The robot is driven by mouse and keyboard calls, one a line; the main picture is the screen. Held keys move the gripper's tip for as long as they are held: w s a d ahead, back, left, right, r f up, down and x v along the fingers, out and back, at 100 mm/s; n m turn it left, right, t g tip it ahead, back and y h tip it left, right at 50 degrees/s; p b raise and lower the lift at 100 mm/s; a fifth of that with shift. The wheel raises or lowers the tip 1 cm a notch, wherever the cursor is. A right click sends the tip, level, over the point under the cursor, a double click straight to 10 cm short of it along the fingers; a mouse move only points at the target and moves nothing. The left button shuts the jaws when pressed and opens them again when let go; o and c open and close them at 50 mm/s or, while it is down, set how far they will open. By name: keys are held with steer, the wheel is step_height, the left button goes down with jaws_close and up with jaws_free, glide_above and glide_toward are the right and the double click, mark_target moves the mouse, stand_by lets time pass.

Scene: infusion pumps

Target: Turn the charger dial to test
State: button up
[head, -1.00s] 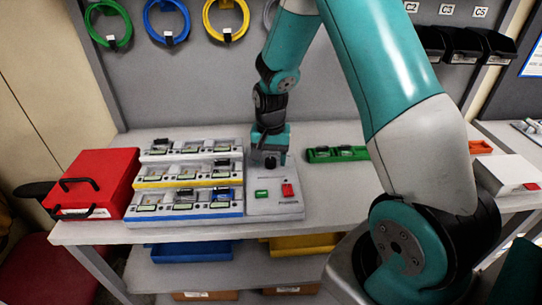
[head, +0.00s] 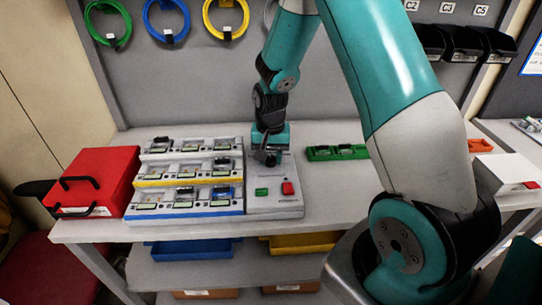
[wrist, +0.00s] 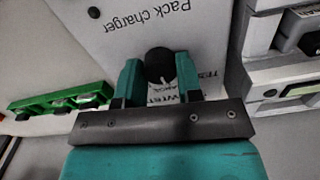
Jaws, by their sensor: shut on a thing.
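The pack charger (head: 284,201) is a pale box with a sloped face on the bench. A green display or button and a red switch (head: 287,188) are on its front part. Its round black dial (wrist: 159,63) shows in the wrist view between the two teal fingers of my gripper (wrist: 160,78). My gripper is shut on the dial, a finger on each side. In the head view my gripper (head: 268,157) is over the charger's back part and hides the dial. Printed labels by the dial are partly covered, one starting "TES". I cannot tell where the dial points.
Tiered racks of packs (head: 187,205) stand close to the charger's left. A red case (head: 103,178) is farther left. A green tray (head: 336,153) lies to the right at the back.

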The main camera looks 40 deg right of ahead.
mark_target(271, 158)
steer(key=n, duration=0.3)
steer(key=shift+n, duration=2.4)
steer(key=o, duration=0.9)
steer(key=shift+r, duration=0.1)
step_height(271, 158, up, 17)
steer(key=shift+r+b, duration=0.15)
steer(key=shift+b, duration=0.75)
